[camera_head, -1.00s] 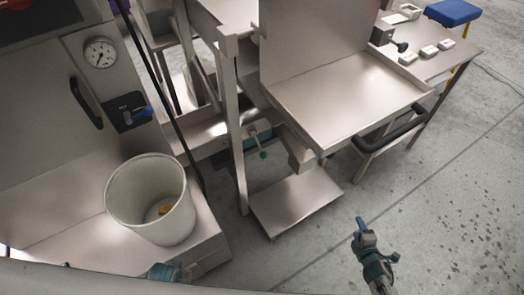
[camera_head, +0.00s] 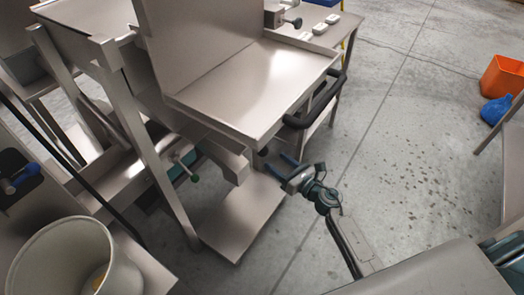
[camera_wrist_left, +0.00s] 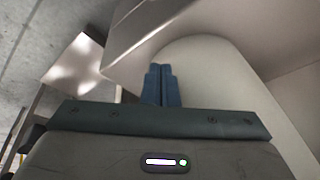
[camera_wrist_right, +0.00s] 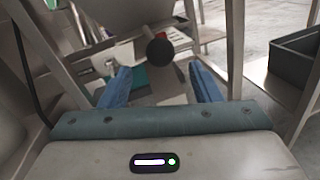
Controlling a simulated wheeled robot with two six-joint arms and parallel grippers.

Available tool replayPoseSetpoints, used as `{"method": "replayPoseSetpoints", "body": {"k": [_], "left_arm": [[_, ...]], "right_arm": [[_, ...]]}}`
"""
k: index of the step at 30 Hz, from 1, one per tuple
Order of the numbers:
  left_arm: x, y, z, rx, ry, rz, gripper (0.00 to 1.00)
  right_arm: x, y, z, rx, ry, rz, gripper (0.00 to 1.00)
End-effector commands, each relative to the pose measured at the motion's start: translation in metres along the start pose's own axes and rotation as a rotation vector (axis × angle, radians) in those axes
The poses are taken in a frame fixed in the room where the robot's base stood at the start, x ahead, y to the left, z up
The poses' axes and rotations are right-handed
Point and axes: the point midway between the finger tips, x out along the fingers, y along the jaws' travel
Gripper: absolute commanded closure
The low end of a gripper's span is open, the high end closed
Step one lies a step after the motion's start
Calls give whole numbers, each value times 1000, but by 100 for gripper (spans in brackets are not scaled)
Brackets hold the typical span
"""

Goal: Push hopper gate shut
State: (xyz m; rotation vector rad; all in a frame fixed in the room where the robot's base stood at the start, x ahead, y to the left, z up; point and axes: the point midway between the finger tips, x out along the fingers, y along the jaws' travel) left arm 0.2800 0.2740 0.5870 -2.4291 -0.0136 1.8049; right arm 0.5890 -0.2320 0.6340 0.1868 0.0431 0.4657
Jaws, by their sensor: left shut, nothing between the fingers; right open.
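My right gripper (camera_head: 280,164) is open and empty just below the front edge of the steel pan (camera_head: 250,85). In the right wrist view its blue fingers (camera_wrist_right: 158,88) stand apart, with a black ball knob (camera_wrist_right: 158,50) ahead between and above them. A small dark knob (camera_head: 263,152) shows under the pan close to the fingertips. I cannot tell whether it touches them, or whether this is the hopper gate's knob. The gate plate is not clearly seen. My left gripper (camera_wrist_left: 161,85) is shut and empty, in the left wrist view only, before a pale curved surface.
A black bar handle (camera_head: 318,105) sticks out from the pan's right side. A steel post (camera_head: 155,150) and a low shelf (camera_head: 235,215) stand left of my right gripper. A pale bucket (camera_head: 55,255) is at lower left, an orange bin (camera_head: 503,78) at right.

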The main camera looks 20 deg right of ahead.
Motion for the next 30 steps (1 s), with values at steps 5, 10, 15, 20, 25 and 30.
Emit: {"method": "replayPoseSetpoints", "body": {"k": [5, 10, 15, 20, 25, 30], "left_arm": [[13, 0, 1, -2, -11, 1, 100], [20, 0, 2, -3, -14, 1, 100], [22, 0, 3, -3, -15, 1, 100], [23, 0, 3, -3, -15, 1, 100], [23, 0, 3, -3, -15, 2, 100], [23, 0, 3, -4, -15, 2, 100]], "right_arm": [[38, 0, 2, 3, -3, 0, 43], [63, 0, 1, 4, -2, 0, 43], [76, 0, 0, 3, 0, -1, 43], [78, 0, 0, 3, 0, -1, 43], [78, 0, 0, 3, 0, -1, 47], [78, 0, 0, 3, 0, -1, 80]]}}
